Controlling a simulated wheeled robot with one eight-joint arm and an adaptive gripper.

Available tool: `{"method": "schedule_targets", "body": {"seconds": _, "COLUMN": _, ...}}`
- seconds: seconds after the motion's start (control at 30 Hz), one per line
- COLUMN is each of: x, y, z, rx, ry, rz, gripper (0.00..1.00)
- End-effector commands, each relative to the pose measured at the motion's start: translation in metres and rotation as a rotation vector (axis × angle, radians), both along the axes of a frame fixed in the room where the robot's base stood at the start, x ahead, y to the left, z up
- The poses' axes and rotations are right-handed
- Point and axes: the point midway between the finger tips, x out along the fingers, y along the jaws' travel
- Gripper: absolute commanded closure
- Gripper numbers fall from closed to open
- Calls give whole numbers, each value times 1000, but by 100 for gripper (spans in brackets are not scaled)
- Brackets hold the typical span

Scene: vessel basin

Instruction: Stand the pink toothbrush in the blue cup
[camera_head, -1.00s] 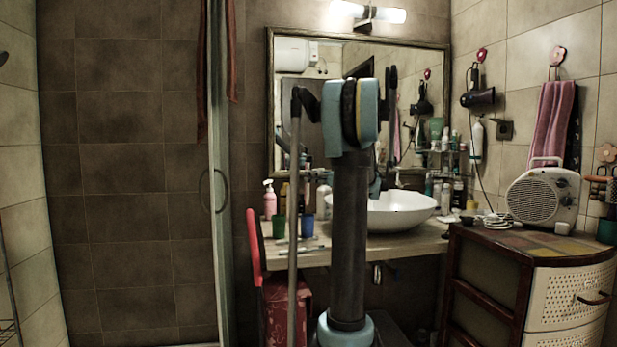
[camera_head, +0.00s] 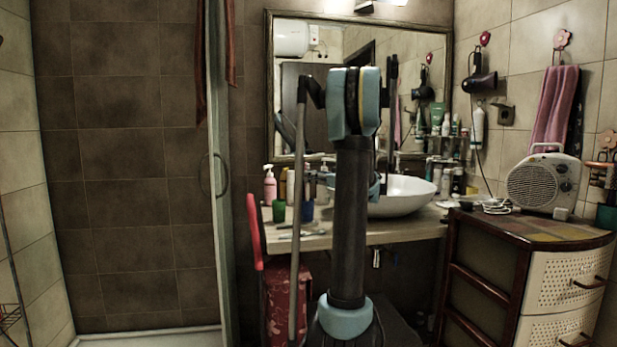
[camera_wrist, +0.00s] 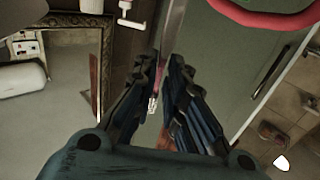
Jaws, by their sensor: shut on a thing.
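The blue cup (camera_head: 307,210) stands on the wooden counter, left of the white basin and right of a green cup (camera_head: 278,211). In the wrist view my gripper (camera_wrist: 160,108) has its two dark fingers close together. A narrow pinkish piece with a pale, clear end, which looks like the pink toothbrush (camera_wrist: 153,103), shows between them. The fingers hide part of it, and its full length and tilt are hard to tell. In the head view my arm hides most of the gripper and the toothbrush cannot be made out. The blue cup does not show clearly in the wrist view.
The white basin (camera_head: 400,197) sits on the counter (camera_head: 400,233), behind my arm. A pink pump bottle (camera_head: 270,186) and other bottles stand behind the cups. Small thin items (camera_head: 300,232) lie in front of them. A drawer unit (camera_head: 555,285) with a heater (camera_head: 543,180) stands at right.

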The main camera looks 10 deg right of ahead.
Motion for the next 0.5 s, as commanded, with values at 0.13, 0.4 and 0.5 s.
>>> {"method": "schedule_targets", "body": {"seconds": 0.13, "x": 0, "y": 0, "z": -10, "rx": 0, "ry": 0, "rz": 0, "gripper": 100}}
{"method": "schedule_targets", "body": {"seconds": 0.4, "x": 0, "y": 0, "z": -23, "rx": 0, "ry": 0, "rz": 0, "gripper": 100}}
{"method": "schedule_targets", "body": {"seconds": 0.5, "x": 0, "y": 0, "z": -26, "rx": 0, "ry": 0, "rz": 0, "gripper": 100}}
